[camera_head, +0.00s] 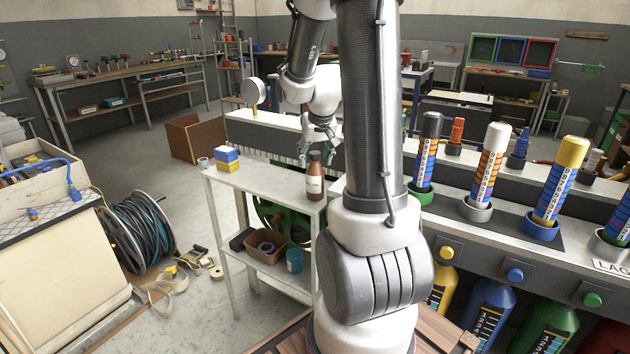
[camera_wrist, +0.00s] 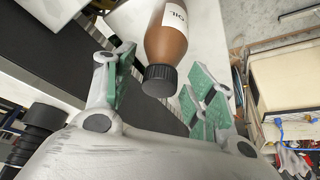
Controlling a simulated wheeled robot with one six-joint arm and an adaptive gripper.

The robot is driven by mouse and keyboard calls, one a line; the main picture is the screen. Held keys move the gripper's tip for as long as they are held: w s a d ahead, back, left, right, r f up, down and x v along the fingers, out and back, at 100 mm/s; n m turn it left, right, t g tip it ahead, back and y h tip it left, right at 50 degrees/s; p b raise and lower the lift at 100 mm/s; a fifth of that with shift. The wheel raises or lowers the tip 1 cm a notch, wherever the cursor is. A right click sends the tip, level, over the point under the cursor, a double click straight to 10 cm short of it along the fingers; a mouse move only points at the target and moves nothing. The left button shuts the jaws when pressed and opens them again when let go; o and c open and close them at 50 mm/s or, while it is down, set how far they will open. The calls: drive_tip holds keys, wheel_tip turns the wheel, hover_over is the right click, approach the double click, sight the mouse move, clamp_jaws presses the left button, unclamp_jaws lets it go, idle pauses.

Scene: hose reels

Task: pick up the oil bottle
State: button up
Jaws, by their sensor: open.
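The oil bottle (camera_head: 315,180) is brown with a dark cap and a white label, and stands upright on the top of the white shelf table (camera_head: 262,190). In the wrist view the bottle (camera_wrist: 172,45) shows its OIL label and its black ribbed cap points toward my gripper. My gripper (camera_head: 318,140) is open just above and behind the bottle in the head view. In the wrist view my gripper's (camera_wrist: 163,90) green-padded fingers stand apart on either side of the cap, without visible contact.
A blue and yellow block stack (camera_head: 228,159) and a small round tin (camera_head: 203,162) stand at the table's left end. A counter (camera_head: 520,225) with several upright tubes lies right.

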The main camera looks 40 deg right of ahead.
clamp_jaws()
drive_tip(key=shift+r, duration=0.1)
